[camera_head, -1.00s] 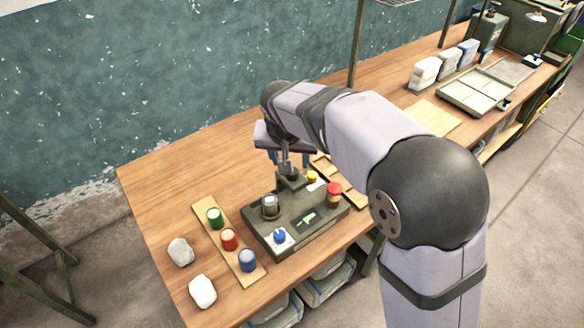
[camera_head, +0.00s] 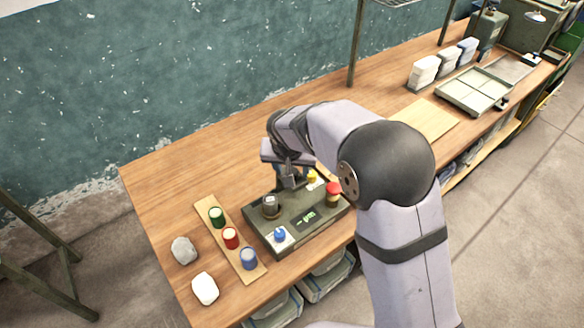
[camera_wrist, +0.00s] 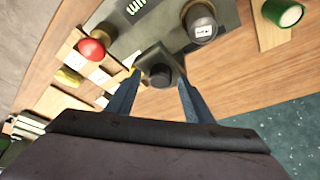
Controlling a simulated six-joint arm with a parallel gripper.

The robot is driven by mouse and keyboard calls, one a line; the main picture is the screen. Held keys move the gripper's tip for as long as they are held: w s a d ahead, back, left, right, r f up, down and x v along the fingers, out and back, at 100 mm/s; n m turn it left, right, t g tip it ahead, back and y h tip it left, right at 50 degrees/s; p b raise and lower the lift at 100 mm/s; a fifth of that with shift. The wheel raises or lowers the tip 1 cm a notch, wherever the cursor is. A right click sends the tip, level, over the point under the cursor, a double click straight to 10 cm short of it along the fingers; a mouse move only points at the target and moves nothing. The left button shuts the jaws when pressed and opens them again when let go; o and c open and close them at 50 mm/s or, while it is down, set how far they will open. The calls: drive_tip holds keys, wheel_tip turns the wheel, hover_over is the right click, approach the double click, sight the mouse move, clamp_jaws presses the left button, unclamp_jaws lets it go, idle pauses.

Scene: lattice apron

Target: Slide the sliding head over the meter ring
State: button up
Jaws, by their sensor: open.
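The sliding head is a dark block with a round black knob, and it shows in the wrist view (camera_wrist: 160,76). It sits at the back of the grey-green meter box (camera_head: 308,224). My gripper (camera_head: 289,181) is open above the head, with one finger on each side of the knob in the wrist view (camera_wrist: 159,80). I cannot tell whether the fingers touch it. The meter ring (camera_head: 271,213) is at the box's left end, around the base of a grey-capped container (camera_head: 270,202). This container also shows in the wrist view (camera_wrist: 202,24). The head is apart from the ring.
A wooden strip (camera_head: 240,254) with green, red and blue jars lies left of the box. Two pale stones (camera_head: 184,250) lie beyond it. The bench's back left is clear.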

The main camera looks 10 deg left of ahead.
clamp_jaws()
drive_tip(key=shift+s+a+f+b, duration=0.1)
drive_tip(key=shift+s+a+b, duration=0.1)
drive_tip(key=shift+a+b, duration=0.1)
drive_tip(key=s+a+b, duration=0.3)
drive_tip(key=s+a, duration=0.2)
drive_tip(key=shift+s+a+b, duration=0.35)
drive_tip(key=shift+b, duration=0.05)
unclamp_jaws()
drive_tip(key=shift+s, duration=0.1)
drive_tip(key=shift+a, duration=0.1)
